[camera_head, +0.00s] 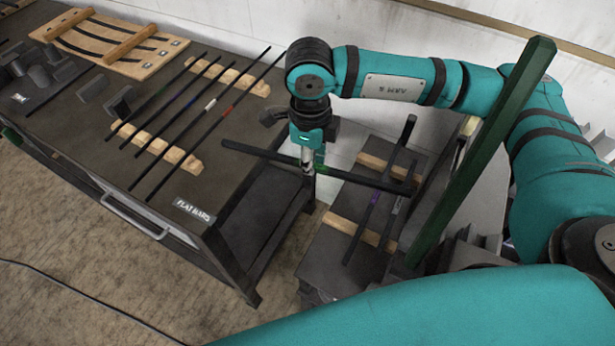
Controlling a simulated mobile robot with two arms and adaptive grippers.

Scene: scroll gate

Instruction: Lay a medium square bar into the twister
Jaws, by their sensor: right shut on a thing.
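My right gripper (309,168) is shut on a dark, straight bar (255,154) near its middle. The bar lies roughly level, in the air over the gap between the long workbench and a lower dark stand. I cannot make out the twister for certain in this view. My left gripper is not in view.
The workbench (235,185) labelled "FLAT BARS" carries several thin bars (180,115) on wooden strips (170,152). Dark tools (95,88) and a wooden rack (110,42) are at its left. A tall green post (485,150) leans right of the stand.

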